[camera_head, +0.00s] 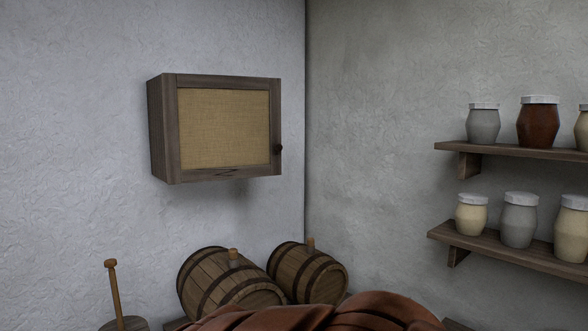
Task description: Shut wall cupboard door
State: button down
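The wall cupboard (158,130) hangs on the left wall, a dark wooden box. Its door (223,128) has a wooden frame around a tan woven panel. A dark round knob (279,148) sits on the door's right edge. The door appears flush with the cupboard front, with no gap that I can make out. The cupboard's inside is hidden. My gripper is not in this view.
Two wooden barrels (228,284) (308,275) lie below the cupboard. A wooden handle (114,288) stands at the lower left. A reddish-brown rounded thing (315,315) fills the bottom middle. Shelves (510,150) (505,252) with lidded jars are on the right wall.

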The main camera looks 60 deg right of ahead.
aim_at(216, 127)
jog(key=u, duration=0.1)
jog(key=k, duration=0.45)
jog(key=z, duration=1.1)
jog(key=i, duration=1.6)
jog(key=u, duration=0.55)
